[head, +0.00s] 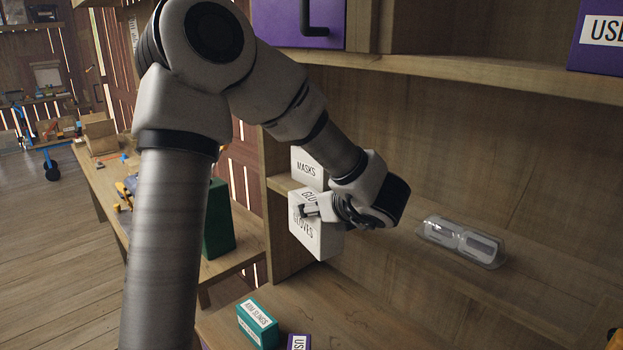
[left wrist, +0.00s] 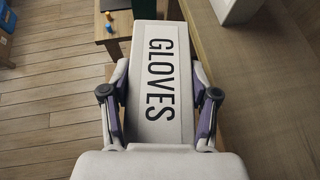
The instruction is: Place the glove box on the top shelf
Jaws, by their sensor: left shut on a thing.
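The white glove box (head: 302,236), lettered GLOVES, is in front of the shelf unit in the head view. My left gripper (head: 325,212) is shut on it, partly covering its lettering. In the left wrist view the glove box (left wrist: 161,85) sits between the two fingers of my left gripper (left wrist: 160,105), one on each long side. The top shelf (head: 470,73) runs across the upper right of the head view, above the gripper; its surface is only partly seen. My right gripper is not in view.
A white MASKS box (head: 306,168) stands right behind the glove box. A clear plastic container (head: 461,241) lies on the middle shelf. Purple bins (head: 598,42) stand on the top shelf. A teal ARM SLINGS box (head: 257,323) is below.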

